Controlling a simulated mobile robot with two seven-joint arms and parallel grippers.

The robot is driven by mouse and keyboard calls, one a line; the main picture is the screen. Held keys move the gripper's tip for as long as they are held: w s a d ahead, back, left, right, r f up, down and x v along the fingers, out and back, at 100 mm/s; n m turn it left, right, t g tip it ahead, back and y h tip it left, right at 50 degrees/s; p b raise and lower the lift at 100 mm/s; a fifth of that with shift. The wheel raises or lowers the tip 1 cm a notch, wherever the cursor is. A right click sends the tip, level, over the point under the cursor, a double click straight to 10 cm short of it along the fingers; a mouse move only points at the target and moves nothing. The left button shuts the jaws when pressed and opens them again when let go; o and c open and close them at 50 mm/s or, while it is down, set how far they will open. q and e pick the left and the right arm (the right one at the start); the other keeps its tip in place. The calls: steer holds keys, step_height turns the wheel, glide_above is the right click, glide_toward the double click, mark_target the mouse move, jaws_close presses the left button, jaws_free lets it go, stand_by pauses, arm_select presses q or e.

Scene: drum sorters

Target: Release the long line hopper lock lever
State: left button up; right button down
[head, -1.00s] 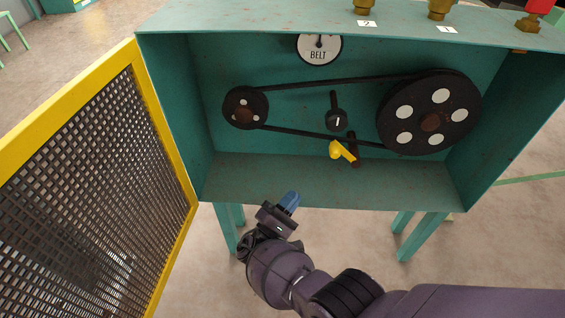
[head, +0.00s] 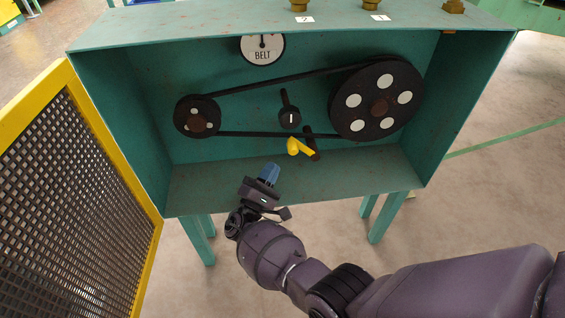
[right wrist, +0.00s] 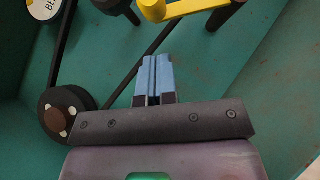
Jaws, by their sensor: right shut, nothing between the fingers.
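Inside the open teal box, a yellow lever (head: 298,147) sits below the belt, beside a dark brown peg (head: 311,146). Above it is a black knob with a handle and white mark (head: 290,117). The frames do not show which of these is the hopper lock lever. My right gripper (head: 269,173) is shut and empty, its blue fingertips over the box floor, below and left of the yellow lever, not touching it. In the right wrist view the blue fingers (right wrist: 153,80) are together, with the yellow lever (right wrist: 175,10) beyond them. My left gripper is not in view.
A belt (head: 270,82) runs between a small pulley (head: 197,116) and a large pulley (head: 376,99). A BELT dial (head: 262,49) hangs above. The yellow-framed mesh door (head: 70,180) stands open at left. Brass fittings (head: 370,5) stand on top.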

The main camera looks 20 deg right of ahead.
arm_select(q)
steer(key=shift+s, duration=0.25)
arm_select(e)
steer(key=shift+s+d+r, duration=0.2)
steer(key=shift+d+r, duration=0.45)
steer(key=shift+d, duration=0.1)
steer(key=shift+s+d+r, duration=0.2)
steer(key=shift+d+r, duration=0.4)
steer(key=shift+d, duration=0.15)
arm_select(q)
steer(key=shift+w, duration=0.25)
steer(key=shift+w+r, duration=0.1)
arm_select(e)
steer(key=shift+r, duration=0.15)
